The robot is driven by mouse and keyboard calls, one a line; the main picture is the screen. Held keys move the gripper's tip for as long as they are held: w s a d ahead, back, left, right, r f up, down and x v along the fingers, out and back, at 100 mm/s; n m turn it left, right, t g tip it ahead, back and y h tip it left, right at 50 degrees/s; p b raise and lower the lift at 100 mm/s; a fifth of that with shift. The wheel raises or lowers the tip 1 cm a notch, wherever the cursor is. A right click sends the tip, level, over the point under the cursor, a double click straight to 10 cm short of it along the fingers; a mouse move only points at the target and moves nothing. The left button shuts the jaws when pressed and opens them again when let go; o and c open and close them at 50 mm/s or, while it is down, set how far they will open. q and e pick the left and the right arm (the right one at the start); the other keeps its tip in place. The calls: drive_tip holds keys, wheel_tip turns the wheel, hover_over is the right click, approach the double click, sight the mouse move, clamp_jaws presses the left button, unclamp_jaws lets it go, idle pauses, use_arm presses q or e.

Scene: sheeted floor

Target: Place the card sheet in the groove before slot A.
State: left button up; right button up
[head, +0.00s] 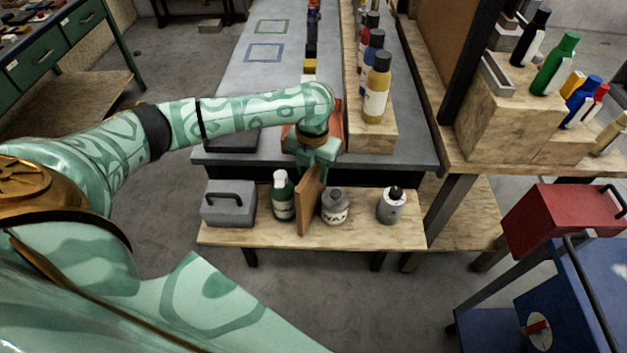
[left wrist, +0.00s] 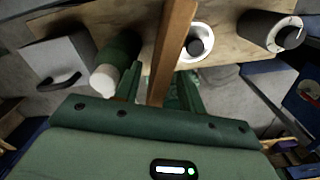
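The card sheet, a thin brown panel (head: 310,205), stands on edge, slightly slanted, on the low wooden bench between a green bottle and a grey round bottle. My left gripper (head: 316,157) is above its top edge, pointing down. In the left wrist view the sheet (left wrist: 172,50) runs between the two green fingers (left wrist: 160,88). The fingers look spread, with gaps beside the sheet, so the gripper appears open around it. I cannot make out the groove or a slot A label. My right gripper is out of view.
On the low bench (head: 370,236) stand a grey box (head: 229,204), the green bottle (head: 283,196), the grey bottle (head: 335,207) and a dark-capped bottle (head: 391,206). An orange-red item (head: 337,118) lies behind my wrist on the grey table (head: 262,75). Paint bottles (head: 376,88) stand at its right.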

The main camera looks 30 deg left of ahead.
use_arm(q)
drive_tip(key=shift+f, duration=0.7)
drive_tip(key=shift+r, duration=0.1)
clamp_jaws()
